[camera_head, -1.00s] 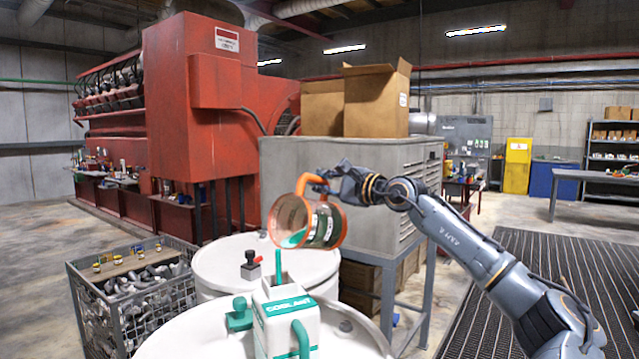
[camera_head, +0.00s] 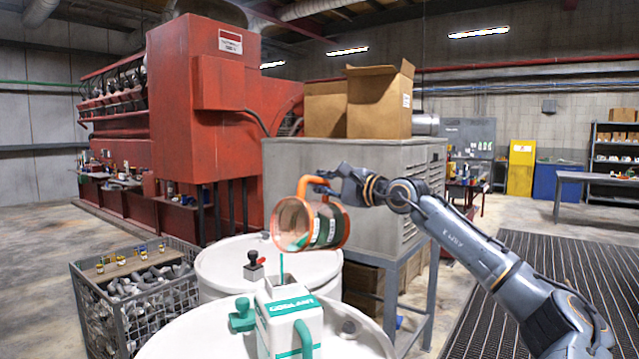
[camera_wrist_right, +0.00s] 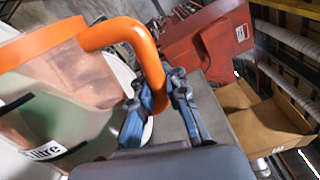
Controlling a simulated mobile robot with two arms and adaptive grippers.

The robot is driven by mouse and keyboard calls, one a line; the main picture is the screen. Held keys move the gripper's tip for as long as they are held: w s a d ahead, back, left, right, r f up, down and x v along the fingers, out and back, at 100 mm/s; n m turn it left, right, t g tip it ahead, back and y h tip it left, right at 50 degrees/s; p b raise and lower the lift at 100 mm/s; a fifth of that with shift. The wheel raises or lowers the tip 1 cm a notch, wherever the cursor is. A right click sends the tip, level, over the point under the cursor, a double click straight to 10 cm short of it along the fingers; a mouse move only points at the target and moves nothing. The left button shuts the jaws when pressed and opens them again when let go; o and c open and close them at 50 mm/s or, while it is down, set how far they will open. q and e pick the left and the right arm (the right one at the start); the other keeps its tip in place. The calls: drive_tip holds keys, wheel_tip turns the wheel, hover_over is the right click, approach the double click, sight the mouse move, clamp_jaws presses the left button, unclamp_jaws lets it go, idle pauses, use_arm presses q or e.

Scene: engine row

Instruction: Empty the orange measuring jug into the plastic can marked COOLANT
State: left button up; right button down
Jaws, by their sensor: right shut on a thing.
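The orange measuring jug (camera_head: 325,228) is tipped steeply, its mouth facing left and down, above the coolant can. A thin green stream (camera_head: 281,264) falls from its lip to the top opening of the can. Some green liquid shows inside the jug. My left gripper is not in view.
A green cap (camera_head: 242,316) lies beside the can on the front white drum (camera_head: 190,338). A second white drum (camera_head: 225,266) with a red-handled valve (camera_head: 254,264) stands behind. A wire crate of metal parts (camera_head: 140,300) is at left, and a grey cabinet (camera_head: 330,160) stands behind the jug.

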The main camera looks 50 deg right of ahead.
drive_tip(key=shift+a+f+n+b, duration=0.25)
drive_tip(key=shift+a+n+b, duration=0.35)
drive_tip(key=shift+a+n, duration=0.25)
drive_tip(key=shift+a+f+n+b, duration=0.25)
drive_tip(key=shift+a+n+b, duration=0.4)
drive_tip(key=shift+a, duration=0.25)
idle(1.9)
drive_tip(key=shift+a+r+n, duration=0.25)
drive_tip(key=shift+a+n, duration=0.2)
drive_tip(key=shift+a, duration=0.2)
drive_tip(key=shift+a+r+n, duration=0.2)
drive_tip(key=shift+a+n, duration=0.3)
drive_tip(key=shift+a, duration=0.2)
drive_tip(key=shift+a+r+n, duration=0.25)
drive_tip(key=shift+a+n, duration=0.2)
drive_tip(key=shift+a, duration=0.2)
idle(2.3)
